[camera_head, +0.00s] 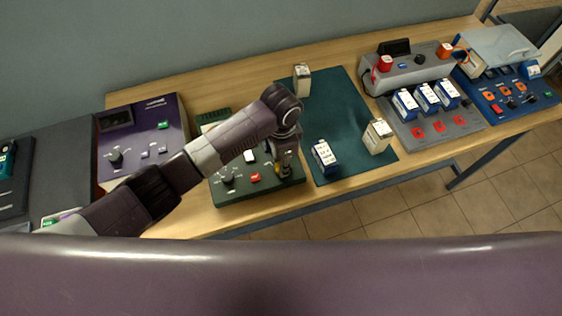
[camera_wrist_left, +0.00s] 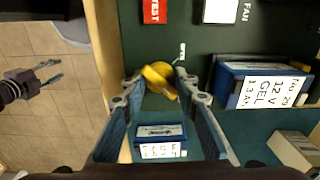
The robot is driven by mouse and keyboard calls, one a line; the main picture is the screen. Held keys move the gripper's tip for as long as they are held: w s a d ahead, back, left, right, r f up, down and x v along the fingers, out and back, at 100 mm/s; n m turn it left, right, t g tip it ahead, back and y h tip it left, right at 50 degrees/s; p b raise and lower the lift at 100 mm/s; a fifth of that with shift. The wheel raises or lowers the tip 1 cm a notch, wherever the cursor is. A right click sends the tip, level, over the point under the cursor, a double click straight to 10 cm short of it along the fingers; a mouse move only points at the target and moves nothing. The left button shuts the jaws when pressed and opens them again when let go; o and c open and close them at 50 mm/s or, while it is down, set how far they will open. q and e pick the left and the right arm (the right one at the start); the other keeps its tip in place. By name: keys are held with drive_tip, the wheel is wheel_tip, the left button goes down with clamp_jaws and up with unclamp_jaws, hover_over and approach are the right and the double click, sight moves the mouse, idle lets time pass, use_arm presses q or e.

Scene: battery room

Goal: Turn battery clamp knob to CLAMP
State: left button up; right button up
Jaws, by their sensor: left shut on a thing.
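The yellow clamp knob (camera_wrist_left: 160,78) sits between the fingertips of my left gripper (camera_wrist_left: 161,82), which is shut on it. In the head view my left gripper (camera_head: 284,170) points down at the right end of the green device (camera_head: 235,201). A blue 12 V GEL battery (camera_wrist_left: 262,82) lies beside the knob in the left wrist view; the arm hides it in the head view. The small label by the knob is too small to read. My right gripper (camera_wrist_left: 55,73) shows open and empty over the floor in the left wrist view.
A blue battery (camera_head: 325,157) and cream batteries (camera_head: 378,136) stand on the green mat (camera_head: 337,105). The green device has a red TEST button (camera_wrist_left: 155,11) and a white FAN switch (camera_wrist_left: 220,11). A purple panel (camera_head: 165,113) stands left; a grey charger (camera_head: 415,70) stands right.

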use_arm(q)
drive_tip(key=shift+m, duration=0.4)
drive_tip(key=o, duration=1.1)
drive_tip(key=shift+o, duration=0.2)
drive_tip(key=shift+r, duration=0.15)
wheel_tip(320, 180, up, 12)
